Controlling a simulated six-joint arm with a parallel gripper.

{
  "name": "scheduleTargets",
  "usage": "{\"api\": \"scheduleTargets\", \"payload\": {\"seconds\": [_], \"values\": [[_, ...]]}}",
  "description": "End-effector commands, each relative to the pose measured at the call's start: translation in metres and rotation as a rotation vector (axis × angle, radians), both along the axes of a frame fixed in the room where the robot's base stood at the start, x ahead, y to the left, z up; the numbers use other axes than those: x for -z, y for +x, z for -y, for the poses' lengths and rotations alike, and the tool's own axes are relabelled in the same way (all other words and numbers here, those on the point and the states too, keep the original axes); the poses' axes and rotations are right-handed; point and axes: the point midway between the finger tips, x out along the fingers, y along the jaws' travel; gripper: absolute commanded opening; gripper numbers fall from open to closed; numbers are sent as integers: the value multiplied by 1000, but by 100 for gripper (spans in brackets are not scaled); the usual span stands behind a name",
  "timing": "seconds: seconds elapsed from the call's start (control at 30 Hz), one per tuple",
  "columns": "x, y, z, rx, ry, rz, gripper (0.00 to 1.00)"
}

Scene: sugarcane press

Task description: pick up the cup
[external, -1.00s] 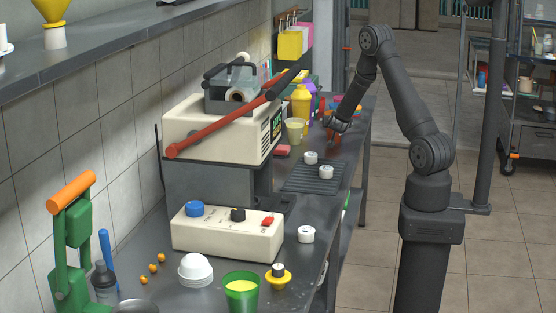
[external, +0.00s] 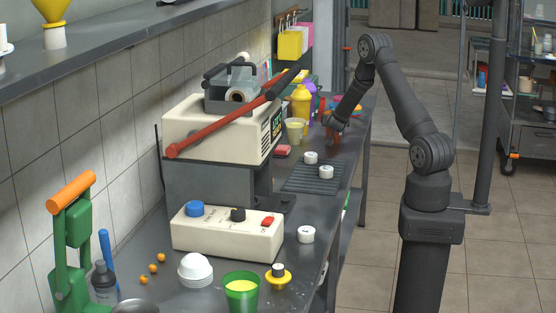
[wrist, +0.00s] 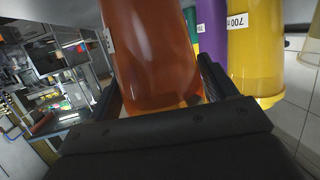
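My gripper (external: 331,127) is low over the far end of the bench. In the wrist view its two dark fingers (wrist: 160,88) are spread wide, with an orange-brown translucent container (wrist: 155,50) showing between them. I cannot tell whether the fingers touch it. A pale translucent cup (external: 296,131) stands on the bench just left of my gripper in the external view. A pale translucent piece at the right edge of the wrist view (wrist: 311,40) may be this cup. A green cup (external: 241,296) with yellow contents stands at the near end.
A yellow container labelled 700 (wrist: 255,50) and a purple one (wrist: 211,30) stand near the fingers. A yellow bottle (external: 300,103) is behind the pale cup. The cream press (external: 215,130) with a red lever is to the left. A dark tray (external: 312,184) lies nearer.

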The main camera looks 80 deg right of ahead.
Motion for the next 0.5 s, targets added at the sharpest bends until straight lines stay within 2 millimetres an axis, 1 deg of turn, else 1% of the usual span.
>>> {"api": "scheduleTargets", "payload": {"seconds": [0.03,0.1,0.2,0.5], "values": [[0,0,0,0,0,0,67],[0,0,0,0,0,0,53],[0,0,0,0,0,0,36],[-1,0,0,0,-2,1,35]]}}
